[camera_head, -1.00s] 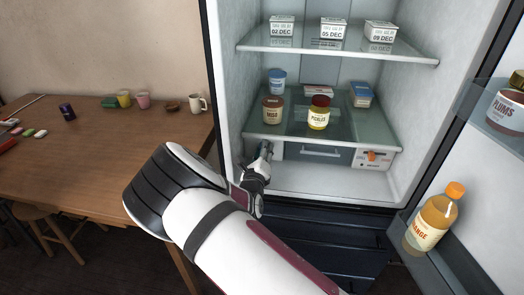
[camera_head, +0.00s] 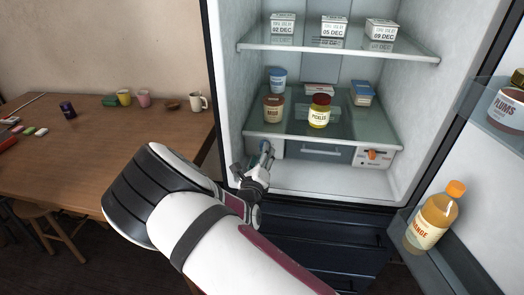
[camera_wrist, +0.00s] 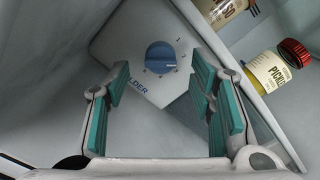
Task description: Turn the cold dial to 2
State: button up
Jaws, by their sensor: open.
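The cold dial (camera_wrist: 160,57) is a round blue knob on a pale panel (camera_wrist: 128,48) with small marks around it and lettering that partly reads "LDER". In the wrist view it is ahead of my gripper, above the gap between the fingers. My gripper (camera_wrist: 165,108) is open with teal finger pads, and nothing is between them. The fingers appear apart from the dial. In the head view my gripper (camera_head: 258,160) is at the lower left of the fridge, below the lower shelf, and mostly hides the dial there. I cannot read which number the dial points to.
A second, orange dial (camera_head: 372,154) is on a white panel at the right. A drawer (camera_head: 312,153) lies between the panels. The lower glass shelf (camera_head: 350,140) holds pickles (camera_head: 319,112) and other jars. An orange bottle (camera_head: 432,220) stands in the door.

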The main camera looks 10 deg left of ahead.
jog(key=s, duration=0.8)
jog(key=shift+a, duration=0.1)
